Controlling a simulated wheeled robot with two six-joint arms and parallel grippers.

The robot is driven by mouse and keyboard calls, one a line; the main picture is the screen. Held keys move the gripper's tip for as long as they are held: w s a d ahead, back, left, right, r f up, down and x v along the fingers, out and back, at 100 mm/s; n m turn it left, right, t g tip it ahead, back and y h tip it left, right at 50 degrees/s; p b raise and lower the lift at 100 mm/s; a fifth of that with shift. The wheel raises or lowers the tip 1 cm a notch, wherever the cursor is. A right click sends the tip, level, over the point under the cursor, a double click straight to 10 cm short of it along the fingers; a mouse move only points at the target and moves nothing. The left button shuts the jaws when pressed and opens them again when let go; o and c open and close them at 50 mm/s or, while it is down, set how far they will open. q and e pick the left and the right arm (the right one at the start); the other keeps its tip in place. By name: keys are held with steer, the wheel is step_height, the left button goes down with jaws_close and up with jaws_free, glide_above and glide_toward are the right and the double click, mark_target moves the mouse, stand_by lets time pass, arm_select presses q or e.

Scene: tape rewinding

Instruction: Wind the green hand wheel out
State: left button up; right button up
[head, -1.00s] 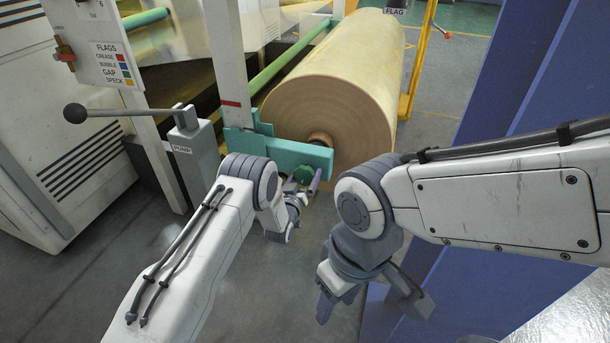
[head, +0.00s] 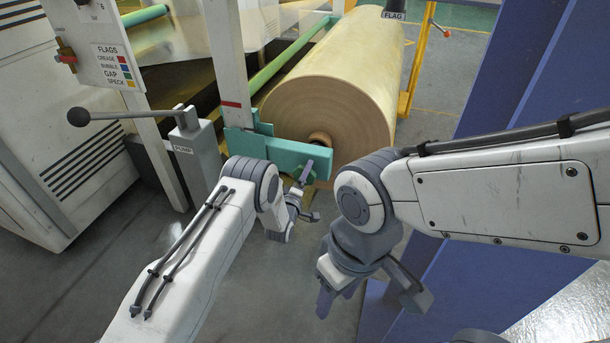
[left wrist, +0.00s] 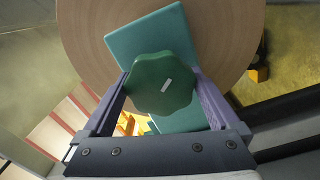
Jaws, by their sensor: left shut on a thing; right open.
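The teal bracket also shows behind the wheel in the left wrist view (left wrist: 150,35). My right gripper (head: 370,303) is open and empty, low at the right, apart from the bracket.
A large tan roll (head: 330,110) stands behind the bracket. A grey lever post (head: 195,150) with a black-knobbed handle is at the left. A blue column (head: 530,90) stands at the right. Grey floor (head: 70,270) is clear at the lower left.

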arm_select(q)
steer(key=n, duration=0.5)
steer(key=shift+s+f+p, duration=0.1)
steer(key=shift+f+p, duration=0.05)
steer(key=shift+p, duration=0.15)
stand_by(0.4)
steer(key=o, duration=1)
steer(key=shift+s+a, duration=0.1)
steer(key=p+v, duration=0.4)
steer(key=v, duration=0.6)
steer(key=shift+s+p, duration=0.1)
steer(key=shift+p, duration=0.2)
